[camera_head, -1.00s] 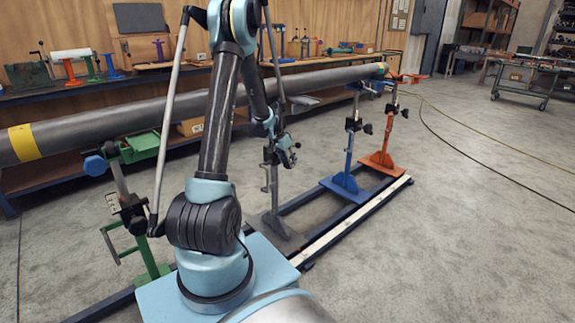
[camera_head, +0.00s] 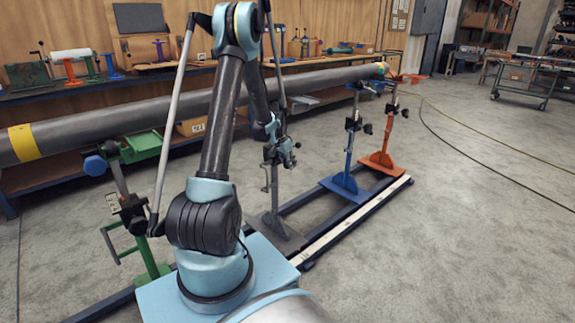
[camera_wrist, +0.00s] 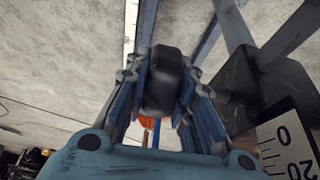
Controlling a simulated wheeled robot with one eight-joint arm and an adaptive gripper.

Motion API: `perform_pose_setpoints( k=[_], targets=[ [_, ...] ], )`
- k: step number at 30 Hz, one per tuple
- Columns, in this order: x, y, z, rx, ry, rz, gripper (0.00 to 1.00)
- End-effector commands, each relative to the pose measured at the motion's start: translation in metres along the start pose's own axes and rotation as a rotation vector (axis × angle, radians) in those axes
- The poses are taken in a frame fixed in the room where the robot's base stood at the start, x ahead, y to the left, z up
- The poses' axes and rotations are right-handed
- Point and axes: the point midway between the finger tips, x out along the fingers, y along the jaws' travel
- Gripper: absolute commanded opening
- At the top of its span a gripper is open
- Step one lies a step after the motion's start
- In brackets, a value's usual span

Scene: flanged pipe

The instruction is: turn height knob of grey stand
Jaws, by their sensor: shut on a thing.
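The grey stand (camera_head: 275,205) rises from the floor rail behind my arm in the head view, with its foot on the rail and its top under the long pipe. My gripper (camera_head: 287,153) is at the stand's upper part, at the level of its clamp. In the wrist view my gripper (camera_wrist: 162,100) has its two fingers on either side of a black height knob (camera_wrist: 162,80) and is shut on it. A scale plate (camera_wrist: 290,145) marked 0 and 20 shows beside it at the lower right. Part of the knob is hidden by the fingers.
The long grey pipe (camera_head: 330,77) runs across above the stands. A green stand (camera_head: 140,235) is at left, a blue stand (camera_head: 348,150) and an orange stand (camera_head: 388,135) at right. The floor (camera_head: 470,230) at right is clear apart from a thin cable.

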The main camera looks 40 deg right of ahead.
Motion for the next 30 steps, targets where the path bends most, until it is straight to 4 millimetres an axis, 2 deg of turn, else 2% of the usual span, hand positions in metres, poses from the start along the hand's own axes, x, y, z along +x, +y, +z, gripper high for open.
perform_pose_setpoints(
  k=[15, 28, 29, 30],
  targets=[
    [0.0014, -0.0006, -0.0021, 0.002, -0.353, 0.000, 0.00],
    [0.0010, -0.0008, -0.0017, 0.000, -0.391, -0.002, 0.00],
    [0.0010, -0.0008, -0.0017, 0.000, -0.391, -0.002, 0.30],
    [0.0010, -0.0008, -0.0016, 0.000, -0.391, -0.001, 0.39]
  ],
)
